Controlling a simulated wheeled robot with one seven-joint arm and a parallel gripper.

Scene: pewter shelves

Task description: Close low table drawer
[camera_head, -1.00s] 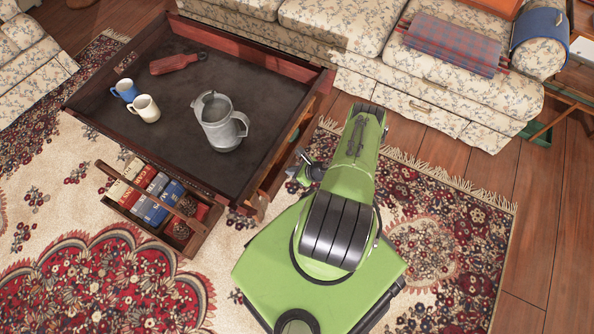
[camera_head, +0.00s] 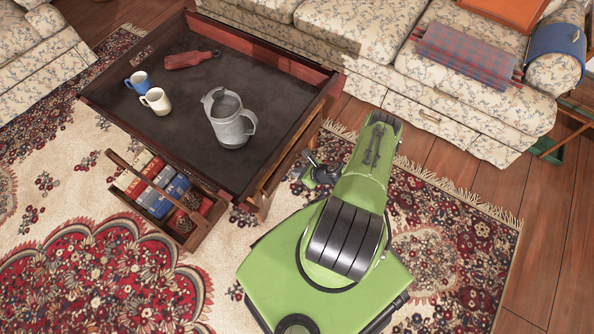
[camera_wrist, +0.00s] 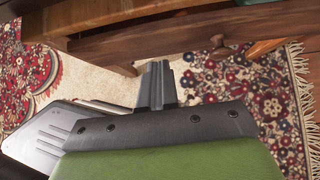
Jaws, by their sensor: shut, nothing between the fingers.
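The low table (camera_head: 270,68) has a dark top with a raised wooden rim. Its drawer (camera_head: 291,150) is on the right side, seen steeply from above; it looks nearly level with the table side, but I cannot tell whether it is fully in. In the wrist view, the table's wooden side and drawer edge (camera_wrist: 165,42) run across the top. My gripper (camera_head: 309,168) is low beside the drawer side, over the rug. Its fingers (camera_wrist: 157,70) are together and empty, pointing at the table side. Contact with the drawer cannot be made out.
A metal pitcher (camera_head: 231,122), a white mug (camera_head: 156,101), a blue mug (camera_head: 138,81) and a red tool (camera_head: 190,60) are on the table top. A wooden caddy of books (camera_head: 196,236) stands at the table's near side. A floral sofa (camera_head: 365,28) lies behind. Rug is clear at right.

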